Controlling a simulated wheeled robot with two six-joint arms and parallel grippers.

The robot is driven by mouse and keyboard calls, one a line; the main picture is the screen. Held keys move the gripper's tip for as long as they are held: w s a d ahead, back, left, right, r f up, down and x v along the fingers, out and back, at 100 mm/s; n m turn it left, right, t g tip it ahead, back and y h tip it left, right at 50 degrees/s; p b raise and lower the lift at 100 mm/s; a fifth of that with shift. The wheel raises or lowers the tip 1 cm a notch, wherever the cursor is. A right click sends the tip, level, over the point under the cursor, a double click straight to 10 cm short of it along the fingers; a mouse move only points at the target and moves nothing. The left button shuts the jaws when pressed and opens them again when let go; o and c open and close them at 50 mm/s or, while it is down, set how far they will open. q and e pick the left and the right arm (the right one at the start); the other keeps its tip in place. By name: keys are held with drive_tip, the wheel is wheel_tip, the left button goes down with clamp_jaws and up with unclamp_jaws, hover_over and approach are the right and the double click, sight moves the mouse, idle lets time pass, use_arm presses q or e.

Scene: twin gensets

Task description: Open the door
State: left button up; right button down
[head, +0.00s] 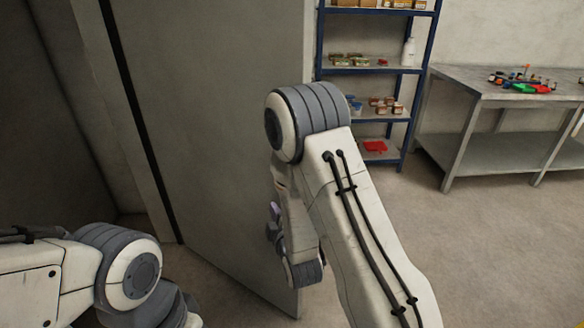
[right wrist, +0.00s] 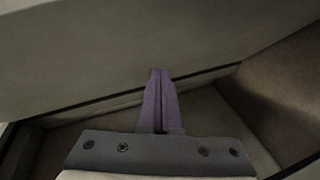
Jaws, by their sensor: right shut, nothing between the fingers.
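The door (head: 225,120) is a tall plain grey panel in the middle left of the head view. It stands at an angle to the wall, with its free edge on the right and floor visible beyond it. My right gripper (head: 273,222) is beside the door's face near that edge, partly hidden by my own arm. In the right wrist view its purple fingers (right wrist: 159,76) are shut together with nothing between them. A grey surface fills the top of that view; I cannot tell whether the fingers touch it. No handle shows. My left gripper is out of view.
A blue shelf rack (head: 320,45) with small boxes and a white bottle (head: 408,52) stands beyond the door's edge. A grey workbench (head: 455,85) with coloured items stands at right. A dark vertical strip (head: 140,110) runs left of the door. The floor (head: 440,235) at right is clear.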

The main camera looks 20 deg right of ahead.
drive_tip(key=s+d+r+n+t+h, duration=0.1)
drive_tip(key=d+r+n+t+h, duration=0.1)
drive_tip(key=d, duration=0.2)
drive_tip(key=w+d+b, duration=0.1)
drive_tip(key=w+d, duration=0.4)
drive_tip(key=w, duration=0.7)
drive_tip(key=shift+d+t, duration=0.15)
drive_tip(key=shift+t, duration=0.15)
drive_tip(key=shift+w+d+r, duration=0.1)
